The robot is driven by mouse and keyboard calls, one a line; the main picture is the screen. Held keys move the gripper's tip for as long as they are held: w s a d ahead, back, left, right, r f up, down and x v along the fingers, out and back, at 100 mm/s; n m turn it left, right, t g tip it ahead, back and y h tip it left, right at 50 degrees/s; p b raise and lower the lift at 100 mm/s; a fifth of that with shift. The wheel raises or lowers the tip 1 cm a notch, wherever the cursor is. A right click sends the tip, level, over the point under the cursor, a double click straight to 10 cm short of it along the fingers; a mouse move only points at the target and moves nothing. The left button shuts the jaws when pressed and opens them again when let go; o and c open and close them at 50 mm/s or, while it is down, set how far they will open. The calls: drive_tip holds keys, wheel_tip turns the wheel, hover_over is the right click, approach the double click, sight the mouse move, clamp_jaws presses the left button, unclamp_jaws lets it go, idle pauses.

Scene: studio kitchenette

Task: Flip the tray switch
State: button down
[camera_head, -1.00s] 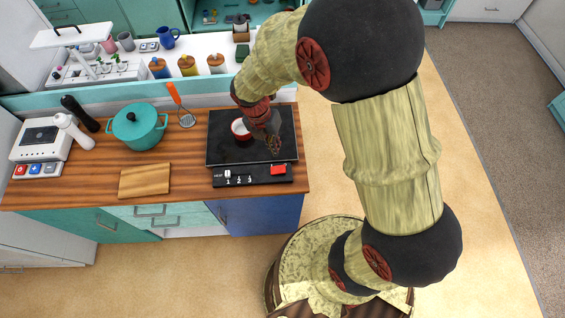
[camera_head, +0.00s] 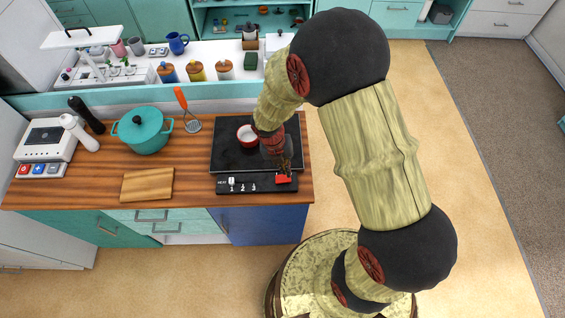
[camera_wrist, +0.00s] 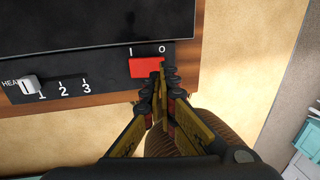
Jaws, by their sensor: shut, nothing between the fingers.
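The black tray, a flat warming plate (camera_head: 232,158), lies on the right end of the wooden counter, with a control strip along its front edge. The red rocker switch (camera_wrist: 146,67) sits at the strip's right end, under the marks I and O; it also shows in the head view (camera_head: 284,178). My gripper (camera_wrist: 160,75) is shut and empty. Its tips are at the right part of the switch, near the O side, and hide some of it. I cannot tell whether they touch it. A white slider knob (camera_wrist: 26,83) stands near HEAT, left of the numbers.
A small red bowl with white inside (camera_head: 247,134) stands on the plate beside my arm. A teal pot (camera_head: 142,130), a cutting board (camera_head: 147,184) and a masher (camera_head: 186,108) are to the left. The counter's front edge lies just before the strip.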

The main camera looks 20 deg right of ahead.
sight(283, 179)
drive_tip(key=shift+s+d+f+b, duration=0.1)
drive_tip(key=shift+d+f+b, duration=0.1)
drive_tip(key=shift+f, duration=0.65)
drive_tip(key=shift+d+f+b, duration=0.15)
drive_tip(key=shift+f, duration=0.7)
